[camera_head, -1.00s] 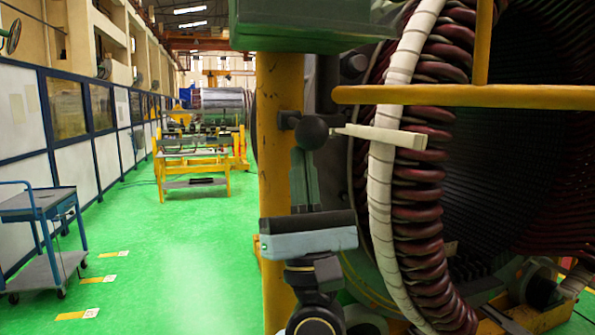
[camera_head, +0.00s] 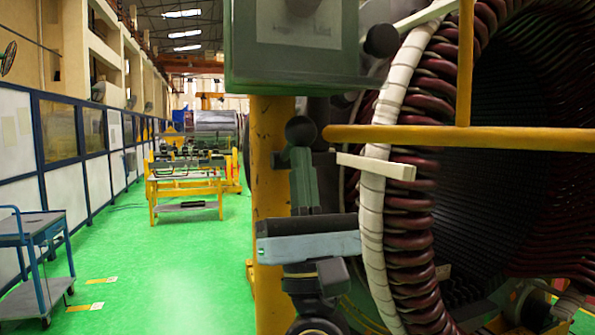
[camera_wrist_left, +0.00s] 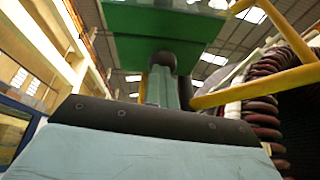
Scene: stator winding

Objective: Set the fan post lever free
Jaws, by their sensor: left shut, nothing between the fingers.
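A yellow post (camera_head: 270,200) stands ahead with a green box (camera_head: 245,70) on it. A black round knob (camera_head: 381,40) shows at the box's right side; it may belong to the lever, but I cannot tell. My left gripper (camera_head: 303,150) points up in front of the post, below the box and left of the knob, with fingers shut. In the left wrist view my gripper (camera_wrist_left: 163,80) points up toward the underside of the box (camera_wrist_left: 160,45). A dark round shape covers its tips, and I see nothing held. My right gripper is not in view.
A yellow rail (camera_head: 450,137) runs across the right side before the stator's wrapped coils (camera_head: 405,215). A pale bar (camera_head: 375,166) juts out right of my fingers. Open green floor (camera_head: 160,270) and a blue cart (camera_head: 35,255) are at left.

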